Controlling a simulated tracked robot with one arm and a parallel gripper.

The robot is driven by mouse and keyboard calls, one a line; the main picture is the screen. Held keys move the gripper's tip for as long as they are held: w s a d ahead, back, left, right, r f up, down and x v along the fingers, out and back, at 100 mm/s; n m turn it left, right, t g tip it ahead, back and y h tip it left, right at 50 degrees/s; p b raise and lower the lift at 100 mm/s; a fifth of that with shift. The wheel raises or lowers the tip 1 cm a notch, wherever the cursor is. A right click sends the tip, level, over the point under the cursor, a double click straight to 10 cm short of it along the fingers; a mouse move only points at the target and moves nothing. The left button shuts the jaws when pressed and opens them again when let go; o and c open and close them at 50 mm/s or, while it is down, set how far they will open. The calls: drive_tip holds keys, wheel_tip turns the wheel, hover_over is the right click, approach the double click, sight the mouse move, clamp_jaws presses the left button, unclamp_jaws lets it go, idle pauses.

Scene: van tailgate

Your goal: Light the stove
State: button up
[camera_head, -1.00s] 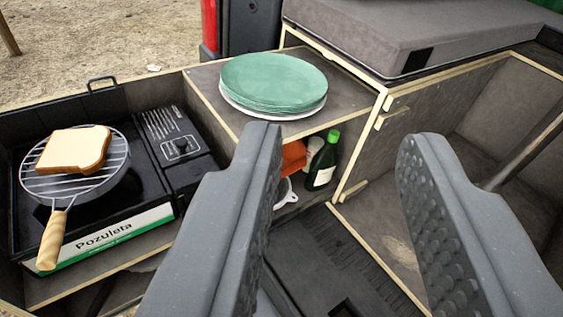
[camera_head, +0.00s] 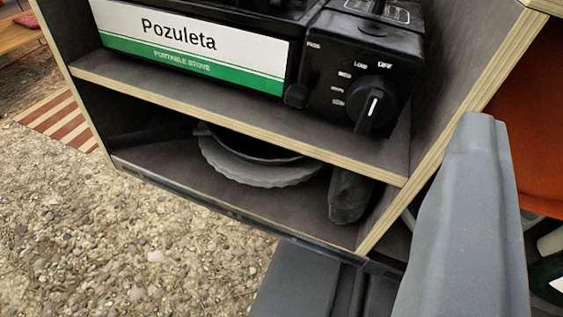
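The black portable stove (camera_head: 302,58) stands on the upper shelf of a box, with a white and green "Pozuleta" label on its front. Its round black knob (camera_head: 374,107) is on the right front panel. The knob's white mark is near upright, toward the OFF label. No flame is in view, but the burner area is cut off at the top. My gripper (camera_head: 480,125) shows as one grey finger shape at the lower right, right of and below the knob in the picture, seemingly apart from it.
The wooden shelf edge (camera_head: 240,121) runs below the stove. Pans (camera_head: 262,170) and a dark object (camera_head: 350,195) sit on the lower shelf. A wooden side panel (camera_head: 450,125) stands right of the knob, with an orange thing (camera_head: 535,110) beyond. Gravel (camera_head: 130,235) lies at lower left.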

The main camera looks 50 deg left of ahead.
sight(380, 102)
drive_tip(key=s+a+f+g+y+p, duration=0.1)
drive_tip(key=s+a+f+y+p, duration=0.1)
drive_tip(key=s+f+y, duration=0.3)
drive_tip(key=w+a, duration=0.2)
drive_tip(key=w, duration=0.2)
drive_tip(key=w+a+f+h+b, duration=0.1)
drive_tip(key=w+a, duration=0.2)
drive_tip(key=w, duration=0.1)
drive_tip(key=w+a+h+b, duration=0.1)
drive_tip(key=w+a, duration=0.2)
drive_tip(key=w, duration=0.1)
drive_tip(key=shift+w+a+f, duration=0.1)
drive_tip(key=shift+w+f, duration=0.05)
drive_tip(key=shift+f, duration=0.1)
clamp_jaws()
